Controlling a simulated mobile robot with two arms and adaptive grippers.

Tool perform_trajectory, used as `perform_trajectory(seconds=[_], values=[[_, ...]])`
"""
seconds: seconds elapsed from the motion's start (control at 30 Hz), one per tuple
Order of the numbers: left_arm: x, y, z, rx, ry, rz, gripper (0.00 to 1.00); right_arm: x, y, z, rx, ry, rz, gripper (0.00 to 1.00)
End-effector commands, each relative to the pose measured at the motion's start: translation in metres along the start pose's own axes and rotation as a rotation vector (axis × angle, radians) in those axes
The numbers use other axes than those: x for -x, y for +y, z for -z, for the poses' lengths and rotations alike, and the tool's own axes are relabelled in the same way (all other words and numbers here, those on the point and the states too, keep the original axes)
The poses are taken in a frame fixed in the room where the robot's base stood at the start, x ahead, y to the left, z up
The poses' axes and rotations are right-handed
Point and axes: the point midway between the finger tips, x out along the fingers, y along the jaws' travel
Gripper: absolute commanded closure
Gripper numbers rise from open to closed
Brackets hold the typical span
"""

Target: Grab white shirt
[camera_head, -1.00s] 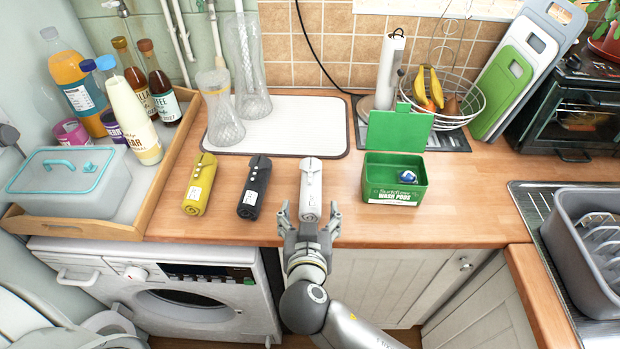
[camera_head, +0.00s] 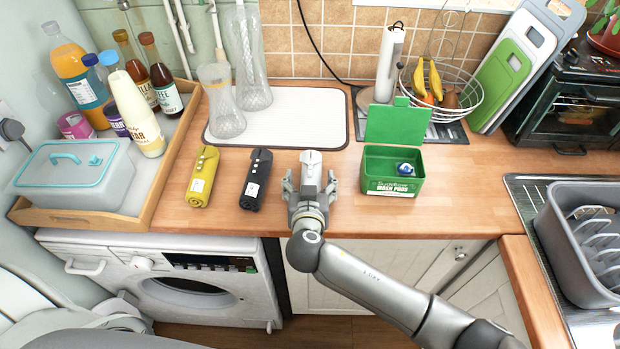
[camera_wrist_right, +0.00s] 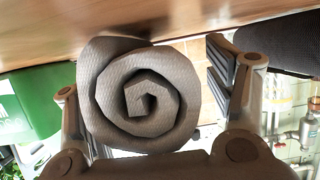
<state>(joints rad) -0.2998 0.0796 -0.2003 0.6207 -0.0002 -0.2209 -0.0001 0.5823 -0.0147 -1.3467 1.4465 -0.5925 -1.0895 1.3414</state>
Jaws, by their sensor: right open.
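The white shirt (camera_head: 311,160) is a rolled-up bundle on the wooden counter, between the dark rolled shirt and the green box. My right gripper (camera_head: 310,184) is open at the near end of the white roll, its fingers on either side. In the right wrist view the spiral end of the white shirt (camera_wrist_right: 140,95) sits between the open fingers (camera_wrist_right: 150,110), with a gap on the right side. A yellow rolled shirt (camera_head: 203,178) and a dark rolled shirt (camera_head: 256,180) lie to the left. My left gripper is not in view.
An open green wash pods box (camera_head: 391,172) stands close to the right of my right gripper. A white drying mat (camera_head: 290,118) lies behind. A wooden tray (camera_head: 85,222) with bottles is at left. The counter's front edge lies beneath my right arm.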

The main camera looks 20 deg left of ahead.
Motion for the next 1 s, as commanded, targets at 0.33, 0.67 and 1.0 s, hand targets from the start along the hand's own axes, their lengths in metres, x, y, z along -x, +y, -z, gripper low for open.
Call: perform_trajectory(seconds=[0.33,0.67,1.0], values=[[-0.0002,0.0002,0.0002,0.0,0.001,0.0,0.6,0.0002,0.0,-0.0001,0.0,0.0,0.0,0.49],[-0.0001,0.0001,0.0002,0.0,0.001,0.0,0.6,0.0004,-0.0001,0.0008,0.0,0.002,0.0,0.79],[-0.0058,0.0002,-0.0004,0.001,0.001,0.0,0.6,0.0032,-0.0005,0.0089,-0.005,0.002,0.0,0.79]])
